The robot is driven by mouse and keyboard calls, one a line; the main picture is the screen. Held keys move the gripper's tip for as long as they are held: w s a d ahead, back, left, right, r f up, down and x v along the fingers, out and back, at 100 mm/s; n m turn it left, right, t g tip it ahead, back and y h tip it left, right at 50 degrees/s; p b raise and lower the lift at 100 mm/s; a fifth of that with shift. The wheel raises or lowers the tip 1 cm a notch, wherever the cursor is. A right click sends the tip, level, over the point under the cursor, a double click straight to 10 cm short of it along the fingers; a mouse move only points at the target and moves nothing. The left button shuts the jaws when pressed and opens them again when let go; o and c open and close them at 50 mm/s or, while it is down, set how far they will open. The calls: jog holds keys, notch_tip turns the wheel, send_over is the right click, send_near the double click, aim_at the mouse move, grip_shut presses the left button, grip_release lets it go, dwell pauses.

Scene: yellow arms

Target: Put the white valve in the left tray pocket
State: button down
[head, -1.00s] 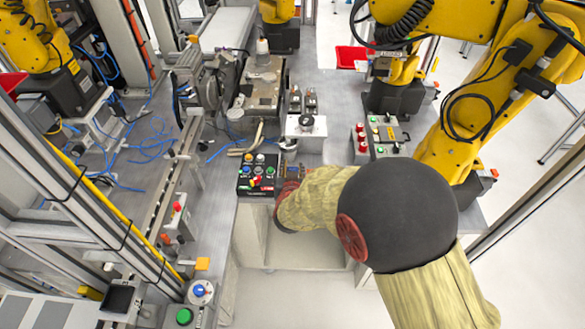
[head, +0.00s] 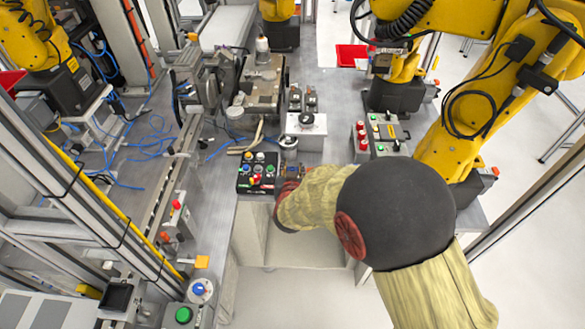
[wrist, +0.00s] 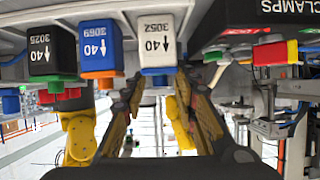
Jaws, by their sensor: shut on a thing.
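The white valve (wrist: 155,38), marked 40 and 3052, is at the upper middle of the wrist view. The two fingers of my gripper (wrist: 157,82) flank its lower end, and the gripper is shut on it. A blue valve (wrist: 96,45) marked 3069 and a black valve (wrist: 52,50) marked 3025 stand in a row to its left. In the head view my gripper (head: 291,171) is small and partly covered by my arm, beside the button box. I cannot make out the valves or the left tray pocket there.
A black button box (head: 258,172) is just left of my gripper. A white block (head: 306,130) stands behind it. A grey control box (head: 388,134) is at the right, near a yellow robot arm (head: 480,105). A dark box marked CLAMPS (wrist: 245,18) is right of the white valve.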

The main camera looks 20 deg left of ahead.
jog(key=c, duration=1.3)
grip_release()
jog(key=v, duration=1.2)
